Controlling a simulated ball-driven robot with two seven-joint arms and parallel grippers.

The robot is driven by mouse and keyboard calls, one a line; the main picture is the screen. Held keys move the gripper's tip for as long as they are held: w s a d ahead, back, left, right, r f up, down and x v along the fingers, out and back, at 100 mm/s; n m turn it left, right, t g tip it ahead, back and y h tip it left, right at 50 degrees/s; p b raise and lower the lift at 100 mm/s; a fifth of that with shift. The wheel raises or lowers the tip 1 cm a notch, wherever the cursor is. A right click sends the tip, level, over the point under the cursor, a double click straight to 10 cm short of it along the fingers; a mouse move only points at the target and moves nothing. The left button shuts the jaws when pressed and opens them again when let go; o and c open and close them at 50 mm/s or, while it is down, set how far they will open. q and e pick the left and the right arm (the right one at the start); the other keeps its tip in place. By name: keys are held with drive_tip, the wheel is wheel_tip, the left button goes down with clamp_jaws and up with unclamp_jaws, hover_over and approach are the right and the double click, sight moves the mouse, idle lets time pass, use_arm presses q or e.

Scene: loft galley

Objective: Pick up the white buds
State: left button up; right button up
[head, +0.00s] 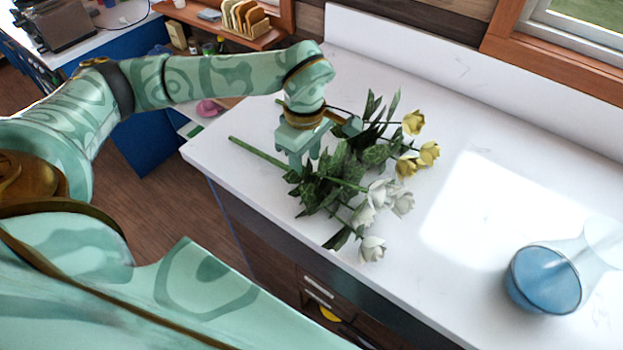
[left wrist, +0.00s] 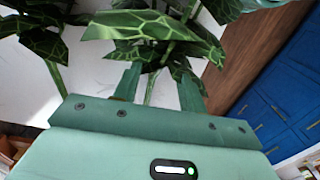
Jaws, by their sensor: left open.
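The white buds (head: 373,248) lie on the white counter at the ends of leafy stems, toward its front edge. Their green stem (head: 258,153) points left toward the counter's corner. My left gripper (head: 304,168) points down over the stems and leaves, left of the buds. It is open, with its two fingers apart. In the left wrist view, large veined leaves (left wrist: 150,26) cover the space beyond the fingers (left wrist: 157,80), and a green stem shows between them. Leaves partly hide the fingertips, and contact is unclear. My right gripper is out of view.
Yellow flowers (head: 429,153) lie just behind the white buds, their leaves overlapping. A blue-tinted glass vase (head: 545,279) is at the right of the counter (head: 455,290). The counter between flowers and vase is clear. A toast rack (head: 245,20) stands on a far shelf.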

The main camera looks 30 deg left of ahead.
sight(307, 177)
use_arm(q)
drive_tip(key=f, duration=0.6)
drive_tip(key=shift+w, duration=0.2)
clamp_jaws()
